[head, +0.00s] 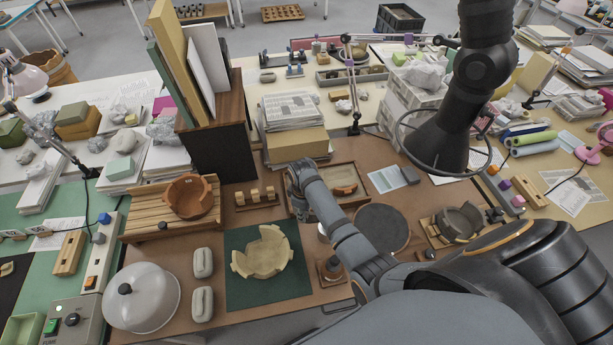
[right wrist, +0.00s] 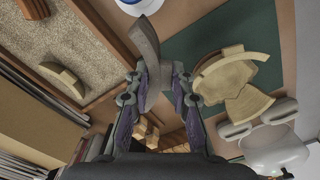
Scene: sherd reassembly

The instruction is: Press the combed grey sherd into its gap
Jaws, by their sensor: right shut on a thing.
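My right gripper (head: 297,172) is at the near left corner of the sand tray in the head view. In the right wrist view its fingers (right wrist: 154,78) are shut on a curved grey sherd (right wrist: 147,43), which sticks out past the fingertips. Any combing on it is too small to make out. In the head view the arm and gripper hide the held sherd. A dark grey broken bowl (head: 456,223) sits on a wooden stand at the right, well apart from the gripper. My left gripper is not in view.
The sand tray (right wrist: 101,100) holds a tan sherd (right wrist: 64,79) and a reddish one (right wrist: 32,8). A cream broken bowl (head: 262,254) lies on a green mat (head: 238,297). A dark round disc (head: 381,228) lies right of my forearm. A black hood (head: 440,135) hangs above the right side.

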